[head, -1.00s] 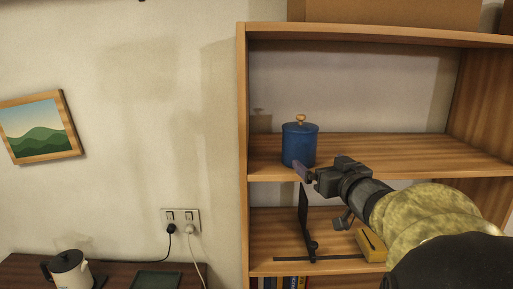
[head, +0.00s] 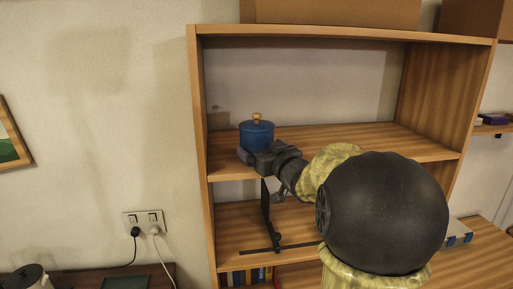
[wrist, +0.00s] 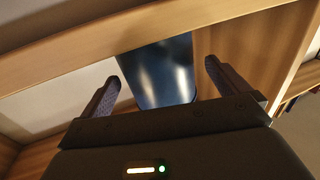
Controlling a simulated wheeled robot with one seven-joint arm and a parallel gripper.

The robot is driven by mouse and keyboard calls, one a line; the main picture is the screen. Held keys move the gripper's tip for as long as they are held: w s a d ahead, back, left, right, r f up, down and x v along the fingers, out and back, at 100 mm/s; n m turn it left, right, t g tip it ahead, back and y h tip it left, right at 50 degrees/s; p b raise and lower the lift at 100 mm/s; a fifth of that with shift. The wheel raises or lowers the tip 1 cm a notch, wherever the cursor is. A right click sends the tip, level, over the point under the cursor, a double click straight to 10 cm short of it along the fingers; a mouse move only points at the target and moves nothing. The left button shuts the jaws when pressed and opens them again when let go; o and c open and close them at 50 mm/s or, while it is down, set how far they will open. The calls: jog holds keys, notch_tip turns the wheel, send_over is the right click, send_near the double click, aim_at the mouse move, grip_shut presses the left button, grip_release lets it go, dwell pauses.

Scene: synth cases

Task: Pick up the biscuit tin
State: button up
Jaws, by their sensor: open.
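The biscuit tin (head: 256,132) is a blue cylinder with a lid and a wooden knob. It stands upright on the upper shelf, near its left end, in the head view. My gripper (head: 245,156) is in front of the tin's lower part and hides some of it. In the wrist view the tin's shiny blue side (wrist: 157,72) shows between the two spread fingers of my gripper (wrist: 162,72). The fingers are apart and hold nothing. Whether either finger touches the tin cannot be told.
The wooden bookcase (head: 200,130) has a side wall just left of the tin. The upper shelf (head: 350,138) is clear to the right. A black stand (head: 267,215) is on the shelf below, with books (head: 245,276) lower down. A cardboard box (head: 330,15) lies on top.

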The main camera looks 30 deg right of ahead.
aim_at(257, 114)
jog(key=w+p, duration=0.2)
jog(key=w, duration=0.1)
jog(key=shift+w+d, duration=0.1)
jog(key=shift+w, duration=0.2)
jog(key=shift+w+f, duration=0.1)
jog(key=shift+w, duration=0.4)
jog(key=shift+s, duration=0.1)
jog(key=c, duration=1.2)
jog(key=shift+o, duration=0.2)
notch_tip(257, 114, up, 10)
jog(key=shift+r, duration=0.1)
